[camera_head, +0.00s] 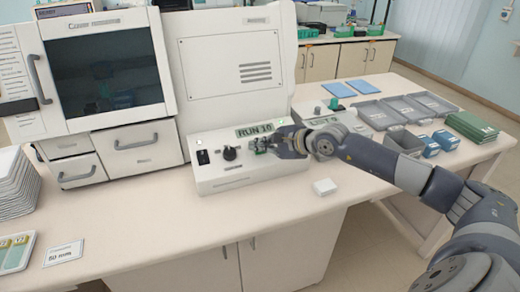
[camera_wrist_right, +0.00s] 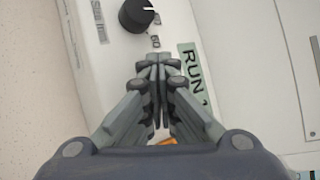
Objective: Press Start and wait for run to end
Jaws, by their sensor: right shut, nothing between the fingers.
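A white staining machine (camera_head: 110,75) with a dark window stands at the back left. Its control box (camera_head: 240,182) sits in front of the tall panel. The box has a black knob (camera_head: 230,153), a black switch (camera_head: 203,157) and a display (camera_head: 254,130) reading "RUN" and a number that looks like 10. My right gripper (camera_head: 262,146) is shut and empty at the box's front face, below the display, near a green button. The wrist view shows its closed fingers (camera_wrist_right: 155,75) between the knob (camera_wrist_right: 136,15) and the display (camera_wrist_right: 197,80). The fingers hide the spot they face. My left gripper is out of view.
A small white block (camera_head: 325,187) lies on the bench in front of the box. Grey trays (camera_head: 405,107), blue boxes (camera_head: 446,139) and a green stack (camera_head: 472,126) are at the right. A card (camera_head: 63,253) marked "80 mm" lies front left. The front middle bench is clear.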

